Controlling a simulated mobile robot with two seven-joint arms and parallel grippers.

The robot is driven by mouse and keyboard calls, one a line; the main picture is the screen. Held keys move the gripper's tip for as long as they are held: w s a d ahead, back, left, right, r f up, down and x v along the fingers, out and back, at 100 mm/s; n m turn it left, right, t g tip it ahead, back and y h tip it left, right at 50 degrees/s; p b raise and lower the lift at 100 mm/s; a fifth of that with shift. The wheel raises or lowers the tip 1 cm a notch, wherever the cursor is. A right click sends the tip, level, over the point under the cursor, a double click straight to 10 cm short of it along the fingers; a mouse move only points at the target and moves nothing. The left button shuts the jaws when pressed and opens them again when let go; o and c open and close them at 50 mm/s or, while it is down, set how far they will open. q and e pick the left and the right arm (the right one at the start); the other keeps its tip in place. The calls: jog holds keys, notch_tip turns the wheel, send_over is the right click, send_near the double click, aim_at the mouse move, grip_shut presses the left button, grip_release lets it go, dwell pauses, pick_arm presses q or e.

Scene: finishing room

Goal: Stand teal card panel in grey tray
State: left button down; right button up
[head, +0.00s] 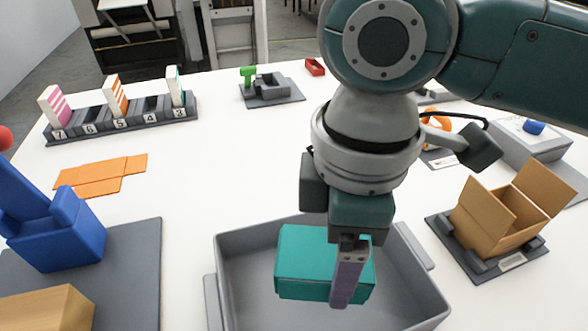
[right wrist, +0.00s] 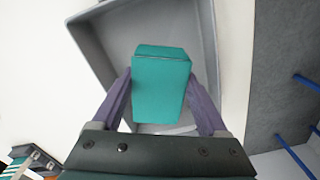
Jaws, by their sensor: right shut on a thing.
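The teal card panel (head: 300,262) looks like a thick teal block. My right gripper (head: 345,285) comes down from above and is shut on it, with one purple finger crossing its near face. In the right wrist view the panel (right wrist: 160,88) sits between both fingers, one on each side. The grey tray (head: 232,285) is a shallow open box at the front middle, and the panel is over or inside its walls. I cannot tell whether the panel touches the tray floor. The tray also shows in the right wrist view (right wrist: 98,45). My left gripper is not in view.
An open cardboard box (head: 490,222) stands right of the tray. A blue fixture (head: 60,235) and a cardboard block (head: 45,310) are at the left on a grey mat (head: 140,270). Orange cards (head: 100,177) and a numbered rack (head: 125,123) lie behind. White table between is clear.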

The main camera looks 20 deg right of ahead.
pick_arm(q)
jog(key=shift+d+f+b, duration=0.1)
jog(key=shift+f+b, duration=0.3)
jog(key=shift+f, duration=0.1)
pick_arm(e)
notch_tip(320, 180, down, 4)
jog(key=shift+f, duration=0.25)
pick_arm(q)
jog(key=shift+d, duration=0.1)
pick_arm(e)
jog(key=shift+f, duration=0.15)
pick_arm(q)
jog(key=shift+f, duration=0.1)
pick_arm(e)
jog(key=shift+f, duration=0.25)
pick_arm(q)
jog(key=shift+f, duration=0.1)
pick_arm(e)
jog(key=shift+d+f, duration=0.15)
jog(key=shift+f, duration=0.25)
grip_shut()
jog(key=o, duration=0.8)
grip_release()
jog(key=o, duration=0.4)
